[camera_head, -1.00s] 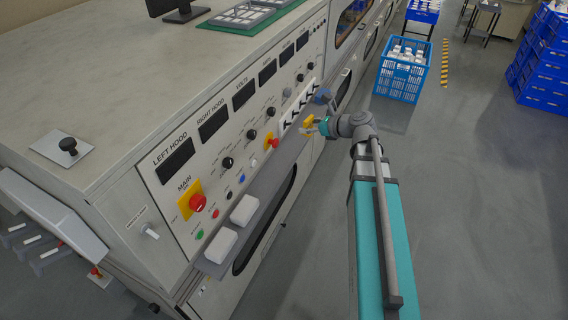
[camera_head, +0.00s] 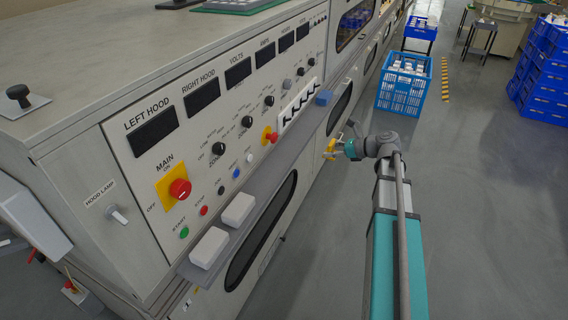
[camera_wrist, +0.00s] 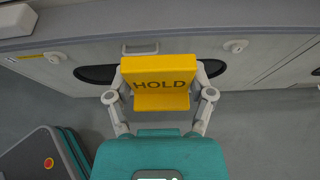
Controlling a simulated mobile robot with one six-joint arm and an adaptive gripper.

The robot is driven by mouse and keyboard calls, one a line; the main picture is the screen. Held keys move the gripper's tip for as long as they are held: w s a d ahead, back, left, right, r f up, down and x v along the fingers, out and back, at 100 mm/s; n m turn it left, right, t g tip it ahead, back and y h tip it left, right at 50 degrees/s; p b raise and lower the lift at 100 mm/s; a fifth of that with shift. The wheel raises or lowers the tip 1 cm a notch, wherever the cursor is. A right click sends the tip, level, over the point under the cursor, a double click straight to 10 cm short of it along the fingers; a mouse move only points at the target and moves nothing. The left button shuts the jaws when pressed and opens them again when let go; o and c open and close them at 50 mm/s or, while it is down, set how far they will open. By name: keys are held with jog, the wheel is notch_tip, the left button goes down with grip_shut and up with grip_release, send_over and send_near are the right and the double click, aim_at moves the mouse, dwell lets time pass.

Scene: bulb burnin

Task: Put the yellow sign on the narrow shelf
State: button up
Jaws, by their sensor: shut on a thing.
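The yellow sign (camera_wrist: 158,70), lettered HOLD, is held between the two fingers of my gripper (camera_wrist: 160,94) in the wrist view. In the head view the sign (camera_head: 329,148) is small, at the tip of my gripper (camera_head: 334,148). My gripper is shut on it, out in front of the machine, to the right of the narrow shelf (camera_head: 274,165). The shelf is a grey ledge under the control panel. In the wrist view the shelf (camera_wrist: 100,27) runs across the top, beyond the sign. The sign appears apart from it.
The panel's red knob (camera_head: 180,188) is close above. A blue crate (camera_head: 403,85) stands on the floor beyond.

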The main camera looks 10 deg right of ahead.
jog(key=shift+d+f+b, duration=0.55)
jog(key=shift+f, duration=0.35)
jog(key=w+a, duration=0.3)
jog(key=a, duration=0.2)
jog(key=w+a, duration=0.7)
jog(key=a, duration=0.2)
jog(key=shift+w+a, duration=0.3)
jog(key=shift+w, duration=0.05)
jog(key=shift+f, duration=0.1)
jog(key=shift+f+b, duration=1.65)
jog(key=shift+b, duration=0.1)
jog(key=shift+f, duration=0.1)
jog(key=o, duration=1.1)
